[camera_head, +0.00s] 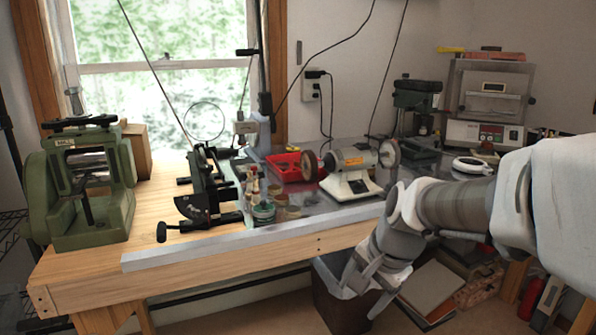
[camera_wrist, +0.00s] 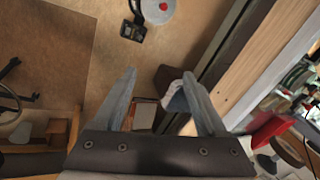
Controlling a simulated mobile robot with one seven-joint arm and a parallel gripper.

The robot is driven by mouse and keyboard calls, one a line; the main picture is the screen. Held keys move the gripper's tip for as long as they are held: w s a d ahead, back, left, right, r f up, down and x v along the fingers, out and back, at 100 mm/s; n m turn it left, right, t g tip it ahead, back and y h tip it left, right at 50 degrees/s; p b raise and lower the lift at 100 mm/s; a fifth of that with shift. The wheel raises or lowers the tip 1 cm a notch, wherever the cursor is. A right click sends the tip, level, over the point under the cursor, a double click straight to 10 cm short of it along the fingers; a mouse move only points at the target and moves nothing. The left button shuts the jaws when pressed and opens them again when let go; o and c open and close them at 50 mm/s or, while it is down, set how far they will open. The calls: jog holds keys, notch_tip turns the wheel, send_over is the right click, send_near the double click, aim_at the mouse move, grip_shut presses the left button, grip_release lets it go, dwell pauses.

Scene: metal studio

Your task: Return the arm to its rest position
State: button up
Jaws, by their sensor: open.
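My arm reaches in from the right in the head view and hangs bent in front of the workbench (camera_head: 225,268). My gripper (camera_head: 362,278) points down beside the bench's front edge, over a dark bin (camera_head: 330,300). In the wrist view my gripper (camera_wrist: 160,80) shows two grey fingers spread apart with nothing held between them. The bin is below and partly hidden behind the right finger, with a pale liner in it.
The bench bears a green rolling mill (camera_head: 90,190), a bench grinder (camera_head: 350,172) and a red tray (camera_head: 295,166). Boxes and boards (camera_head: 430,285) lie under the bench at right. Open floor (camera_wrist: 60,40) shows in the wrist view.

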jog(key=s+d+r+n+t+h, duration=0.1)
jog(key=s+r+n, duration=0.1)
jog(key=s+n, duration=0.45)
jog(key=s+d+r+n+t+h, duration=0.1)
jog(key=s+d+r+n, duration=0.15)
jog(key=s, duration=0.75)
notch_tip(320, 180, up, 21)
jog(key=p, duration=2.1)
jog(key=shift+a+n, duration=0.35)
jog(key=shift+n, duration=0.05)
jog(key=shift+w+d+f, duration=0.1)
